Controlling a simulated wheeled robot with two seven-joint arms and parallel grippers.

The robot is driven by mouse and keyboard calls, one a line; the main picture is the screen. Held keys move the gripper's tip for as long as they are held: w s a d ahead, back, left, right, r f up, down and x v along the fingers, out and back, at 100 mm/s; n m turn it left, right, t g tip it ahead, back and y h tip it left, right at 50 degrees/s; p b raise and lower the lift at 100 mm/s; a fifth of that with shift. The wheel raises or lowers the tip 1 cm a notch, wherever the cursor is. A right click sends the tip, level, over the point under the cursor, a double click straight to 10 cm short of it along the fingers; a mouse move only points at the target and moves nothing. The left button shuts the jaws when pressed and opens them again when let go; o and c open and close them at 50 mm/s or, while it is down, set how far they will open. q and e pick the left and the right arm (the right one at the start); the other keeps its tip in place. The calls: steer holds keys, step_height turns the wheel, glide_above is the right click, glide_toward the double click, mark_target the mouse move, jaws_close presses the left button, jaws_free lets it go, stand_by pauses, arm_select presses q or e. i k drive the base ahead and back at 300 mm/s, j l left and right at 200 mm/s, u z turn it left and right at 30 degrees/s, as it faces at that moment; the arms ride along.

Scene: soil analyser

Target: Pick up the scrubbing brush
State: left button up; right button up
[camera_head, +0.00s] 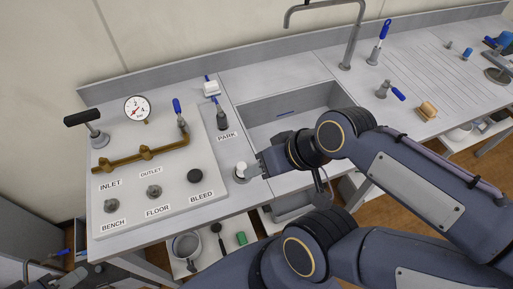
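A small tan block-shaped object (427,109) at the front edge of the ribbed drainboard, right of the sink, looks most like the scrubbing brush; its bristles are too small to make out. My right gripper (252,170) is far to the left of it, at the front left corner of the sink. It is right beside a pale round knob (241,171) on the bench. Its fingers are small and partly hidden, so I cannot tell whether they hold the knob. My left gripper does not clearly show.
The sink (285,117) has a tall tap (345,50) behind it. A valve panel (120,175) with a gauge (137,109) fills the left bench. A lower shelf holds a metal pot (187,246) and a green block (241,238). My arm links cover the front right.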

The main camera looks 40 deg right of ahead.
mark_target(428, 111)
steer(key=k+l+z, duration=0.1)
steer(key=z, duration=0.4)
steer(key=l+z, duration=0.15)
steer(key=z, duration=0.3)
steer(key=l+z, duration=0.15)
steer(key=z, duration=0.35)
steer(key=k, duration=0.05)
